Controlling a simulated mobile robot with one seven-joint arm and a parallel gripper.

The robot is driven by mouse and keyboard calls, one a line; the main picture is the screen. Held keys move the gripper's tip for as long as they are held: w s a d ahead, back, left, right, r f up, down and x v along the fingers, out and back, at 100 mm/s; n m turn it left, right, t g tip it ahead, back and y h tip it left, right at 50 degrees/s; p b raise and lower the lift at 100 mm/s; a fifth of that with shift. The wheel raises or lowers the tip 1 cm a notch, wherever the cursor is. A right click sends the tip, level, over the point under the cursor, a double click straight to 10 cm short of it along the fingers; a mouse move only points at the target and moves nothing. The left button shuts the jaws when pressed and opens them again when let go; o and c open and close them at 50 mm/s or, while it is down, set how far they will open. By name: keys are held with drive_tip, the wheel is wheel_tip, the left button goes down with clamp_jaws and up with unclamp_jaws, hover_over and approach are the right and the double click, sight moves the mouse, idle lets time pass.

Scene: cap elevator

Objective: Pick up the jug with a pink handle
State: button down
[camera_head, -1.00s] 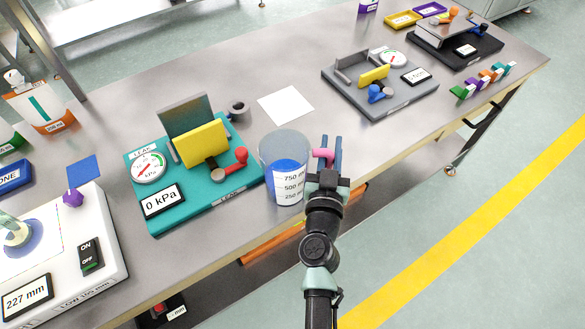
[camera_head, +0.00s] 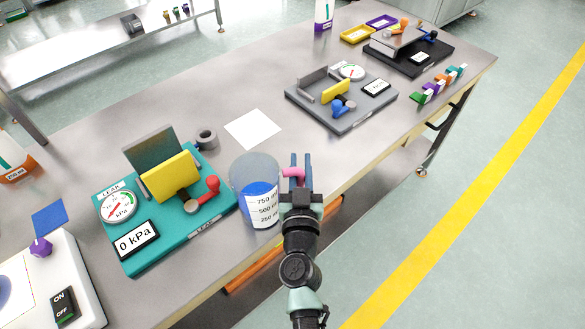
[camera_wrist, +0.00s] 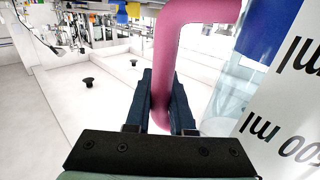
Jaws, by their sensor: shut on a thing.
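The jug (camera_head: 262,204) is clear, with blue contents, a white label marked in ml and a pink handle (camera_head: 291,173). It is near the front edge of the metal bench, right of the teal leak-test station. My gripper (camera_head: 300,166) is at the jug's right side, shut on the handle. In the wrist view the pink handle (camera_wrist: 185,50) passes between the two dark fingers of my gripper (camera_wrist: 164,85), with the jug wall (camera_wrist: 275,95) to the right. I cannot tell whether the jug's base touches the bench.
The teal station (camera_head: 135,254) with a yellow block and red lever stands close left of the jug. A white sheet (camera_head: 253,128) lies behind it. A grey station (camera_head: 345,108) is farther back right. The bench (camera_head: 225,60) is bare behind the sheet.

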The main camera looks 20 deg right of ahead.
wheel_tip(320, 180, up, 10)
drive_tip(key=p, duration=0.9)
drive_tip(key=shift+p, duration=0.3)
drive_tip(key=shift+f, duration=0.1)
